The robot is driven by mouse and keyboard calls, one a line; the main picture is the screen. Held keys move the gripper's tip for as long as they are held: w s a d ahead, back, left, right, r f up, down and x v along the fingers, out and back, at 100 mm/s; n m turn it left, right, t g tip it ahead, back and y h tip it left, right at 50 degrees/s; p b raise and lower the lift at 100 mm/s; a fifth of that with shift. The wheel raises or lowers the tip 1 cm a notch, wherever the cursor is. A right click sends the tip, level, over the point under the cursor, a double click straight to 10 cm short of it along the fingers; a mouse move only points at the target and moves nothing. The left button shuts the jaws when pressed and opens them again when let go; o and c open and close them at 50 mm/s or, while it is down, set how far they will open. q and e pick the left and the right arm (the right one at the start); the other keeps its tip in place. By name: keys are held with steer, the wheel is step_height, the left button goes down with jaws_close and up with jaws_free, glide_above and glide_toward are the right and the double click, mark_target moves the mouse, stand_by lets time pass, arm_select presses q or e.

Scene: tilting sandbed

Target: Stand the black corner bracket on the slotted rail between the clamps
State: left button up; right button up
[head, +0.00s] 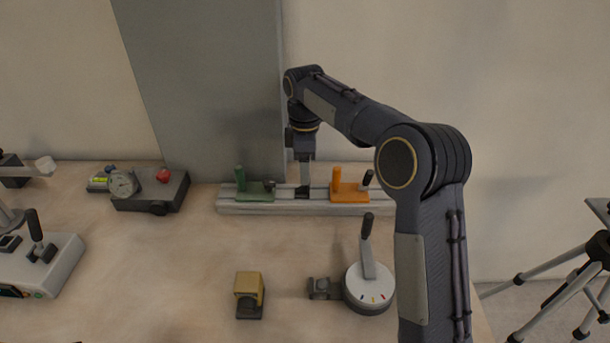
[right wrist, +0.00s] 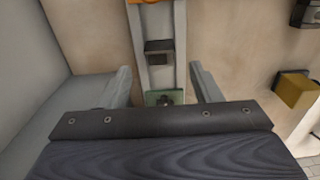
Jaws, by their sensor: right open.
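The black corner bracket (head: 302,192) is on the slotted rail (head: 290,208), between the green clamp (head: 256,190) and the orange clamp (head: 350,192). In the right wrist view the bracket (right wrist: 159,50) sits on the rail as a small dark block, beyond the green clamp (right wrist: 163,97). My right gripper (head: 304,180) points down over the rail at the bracket. In the right wrist view its two fingers (right wrist: 163,82) are wide apart with nothing gripped. Contact between finger and bracket cannot be told.
A dark box with a dial (head: 150,190) stands left of the rail. A yellow block (head: 249,290) and a round white dial base with a lever (head: 370,285) stand in front. A control box (head: 45,262) is at the left. The tabletop between is clear.

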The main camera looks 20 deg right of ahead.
steer(key=shift+r, duration=0.6)
steer(key=shift+s+d+r, duration=0.25)
steer(key=s+d+r+m+t+y, duration=0.1)
steer(key=s+d+r+m, duration=0.25)
steer(key=s, duration=0.45)
steer(key=s+d+r+m+t+y, duration=0.1)
steer(key=s+d+r+m+y, duration=0.2)
steer(key=s, duration=0.4)
steer(key=s+a+f+m+t, duration=0.1)
steer(key=s+f+m, duration=0.3)
steer(key=s, duration=0.6)
steer(key=s+a+f+m+t, duration=0.2)
steer(key=s+f+m, duration=0.3)
steer(key=s, duration=0.5)
steer(key=shift+s+a+m+t, duration=0.2)
steer(key=shift+m+t, duration=0.1)
steer(key=shift+m, duration=0.25)
